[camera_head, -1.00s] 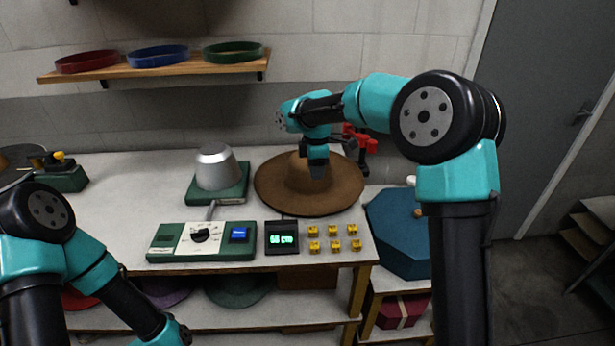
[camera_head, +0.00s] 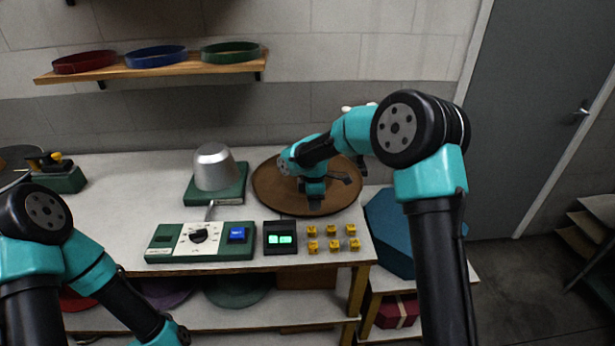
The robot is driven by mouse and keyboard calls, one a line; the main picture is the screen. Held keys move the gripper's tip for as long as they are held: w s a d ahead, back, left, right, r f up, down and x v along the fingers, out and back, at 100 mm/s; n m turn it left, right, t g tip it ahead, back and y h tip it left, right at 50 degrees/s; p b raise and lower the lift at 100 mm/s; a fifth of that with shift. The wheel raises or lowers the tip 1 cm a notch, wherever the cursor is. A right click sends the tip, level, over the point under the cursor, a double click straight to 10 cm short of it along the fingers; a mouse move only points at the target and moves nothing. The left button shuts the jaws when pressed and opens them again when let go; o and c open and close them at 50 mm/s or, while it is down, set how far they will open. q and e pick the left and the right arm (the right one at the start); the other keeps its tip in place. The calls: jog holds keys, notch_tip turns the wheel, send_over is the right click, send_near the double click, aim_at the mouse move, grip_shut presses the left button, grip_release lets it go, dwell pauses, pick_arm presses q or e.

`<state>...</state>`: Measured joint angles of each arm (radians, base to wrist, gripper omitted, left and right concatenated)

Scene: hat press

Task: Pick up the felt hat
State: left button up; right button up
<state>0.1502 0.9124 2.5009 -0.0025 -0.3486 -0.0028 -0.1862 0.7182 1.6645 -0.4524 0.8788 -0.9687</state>
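The brown felt hat (camera_head: 272,192) lies on the white workbench, right of the metal block. Its wide round brim shows, but its crown is mostly hidden behind my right wrist. My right gripper (camera_head: 315,203) points down over the front part of the hat. Its fingertips are small and dark, and I cannot tell whether they touch the felt or how far apart they are. My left arm comes in at the lower left, and its gripper is cut off by the bottom edge.
A rounded metal block (camera_head: 214,168) stands on a green base left of the hat. A green control panel (camera_head: 200,243), a small display (camera_head: 279,238) and several yellow pieces (camera_head: 333,245) line the bench front. A blue box (camera_head: 388,235) stands to the right.

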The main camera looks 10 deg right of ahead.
jog(key=shift+w+a+f, duration=0.1)
jog(key=shift+w+f, duration=0.05)
jog(key=shift+f, duration=2.45)
jog(key=shift+c, duration=0.2)
grip_shut()
